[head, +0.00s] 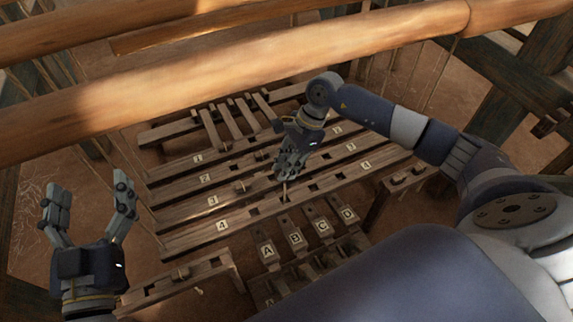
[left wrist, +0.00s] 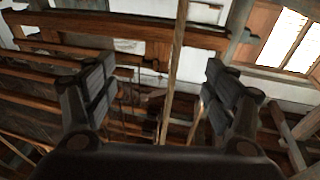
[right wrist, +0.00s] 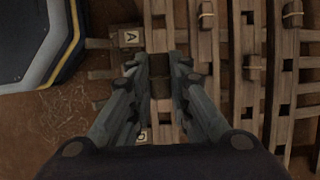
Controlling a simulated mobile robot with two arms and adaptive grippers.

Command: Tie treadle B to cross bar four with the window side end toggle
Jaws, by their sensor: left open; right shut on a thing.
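Cross bar four (head: 222,225) is a long slotted plank, nearest of the numbered bars. Treadle B (head: 296,239) is a short lettered plank between treadle A (head: 268,251) and treadle C (head: 322,228). My right gripper (head: 284,176) is above cross bar four, up from treadle B. It is shut on a small dark brown piece (right wrist: 160,68), mostly hidden by the fingers; I cannot tell whether it is the window side end toggle. A thin pale strand shows just below the fingertips. My left gripper (head: 91,208) is open and empty, left of the bars.
A thick wooden beam (head: 250,75) crosses above the bars. A low slotted rail (head: 175,284) with a small block stands at lower left, and another (head: 408,177) at right. Dark posts stand at the right. Bare earth floor lies around the left gripper.

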